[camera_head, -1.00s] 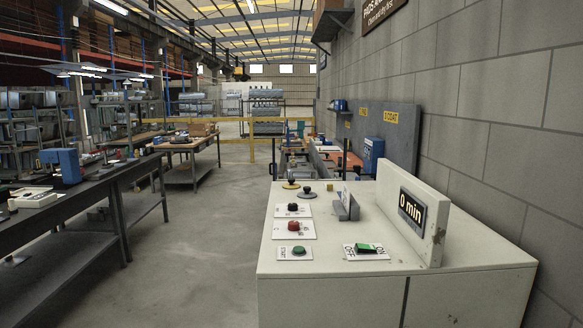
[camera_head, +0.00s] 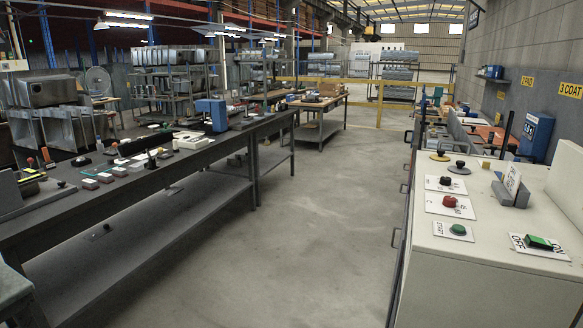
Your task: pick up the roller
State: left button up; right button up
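I cannot pick out a roller for certain. The long dark workbench (camera_head: 215,160) on the left carries many small items. Among them are upright orange-handled tools (camera_head: 46,155), small red and grey blocks (camera_head: 104,177), a black-handled piece (camera_head: 151,160) and a blue device (camera_head: 211,114). They are too small to tell whether one is a roller. Neither of my grippers is in view.
A white control cabinet (camera_head: 487,268) with red and green buttons stands at the right. Open concrete floor (camera_head: 310,220) lies between it and the bench. Farther back are a second table (camera_head: 318,103), metal racks (camera_head: 170,70) and a yellow railing (camera_head: 379,100).

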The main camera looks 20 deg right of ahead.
aim_at(491, 134)
jog(key=i+j, duration=0.1)
jog(key=i, duration=0.35)
jog(key=i+j+z, duration=0.15)
jog(key=i, duration=0.35)
jog(key=i+j, duration=0.15)
jog(key=i, duration=0.3)
jog(key=i+j+z, duration=0.1)
jog(key=i, duration=0.4)
jog(key=i+l+z, duration=0.25)
jog(key=i+z, duration=0.2)
jog(key=i, duration=0.5)
jog(key=i+j+z, duration=0.1)
jog(key=i+z, duration=0.35)
jog(key=i, duration=0.5)
jog(key=i+u, duration=0.1)
jog(key=i, duration=0.9)
jog(key=i+l+u, duration=0.1)
jog(key=i, duration=0.85)
